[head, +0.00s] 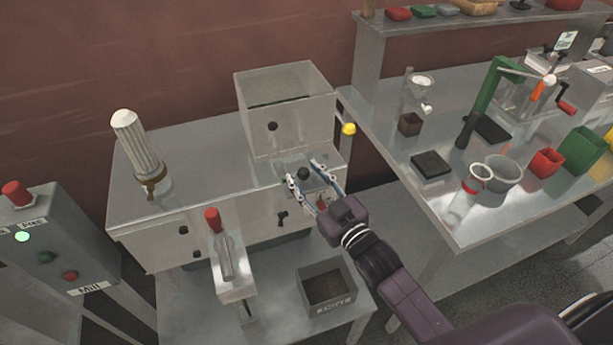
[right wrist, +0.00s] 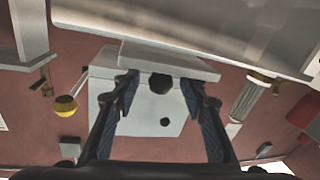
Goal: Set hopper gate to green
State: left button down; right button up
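The steel hopper (head: 300,130) stands on the filler machine, an open box with a hole in its front. Below its front, a small grey plate with a dark knob (head: 303,173) sticks out; I take this as the hopper gate. In the right wrist view the plate (right wrist: 195,65) and its dark knob (right wrist: 160,83) also show. My right gripper (head: 304,174) is open, its fingers on either side of the knob with gaps to both. A small red spot (head: 321,203) shows near the fingers. I cannot make out a green mark. My left gripper is out of view.
A yellow ball handle (head: 348,129) sticks out right of the hopper. A red-capped lever (head: 212,220) and a grey bin (head: 326,284) stand in front. A mill control box (head: 62,250) is at left. A cluttered steel bench (head: 445,190) is at right.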

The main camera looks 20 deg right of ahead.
jog(key=shift+s+r, duration=0.1)
jog(key=shift+s, duration=0.25)
jog(key=v, duration=1.1)
jog(key=shift+s+d, duration=0.2)
jog(key=shift+s, duration=0.1)
